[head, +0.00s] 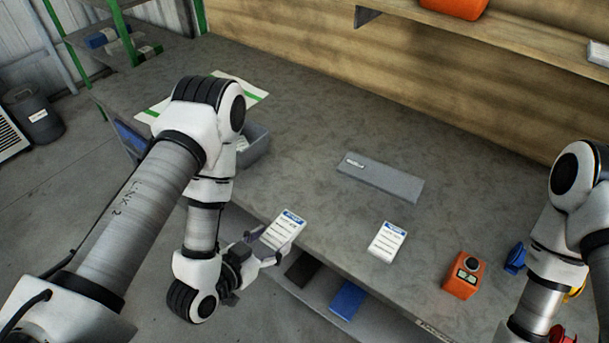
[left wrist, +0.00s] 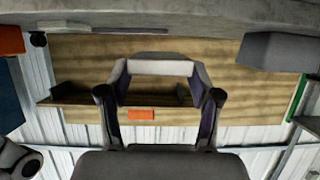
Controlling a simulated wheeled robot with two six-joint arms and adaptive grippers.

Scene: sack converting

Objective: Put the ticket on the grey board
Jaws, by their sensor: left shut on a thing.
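A white ticket with a blue header (head: 285,230) is held at the front edge of the bench in the head view. My left gripper (head: 266,247) is shut on it near its lower end. In the left wrist view the ticket's pale shape (left wrist: 160,68) spans between the fingertips. The grey board (head: 381,178), a flat bar with a small label at its left end, lies on the bench to the right of and behind the gripper. A second similar ticket (head: 387,242) lies flat in front of the board.
An orange device (head: 463,276) and a blue roll-like item (head: 515,258) stand at the right. A grey bin (head: 258,142) is partly hidden behind my left arm. A lower shelf holds a blue item (head: 347,299). The bench between bin and board is clear.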

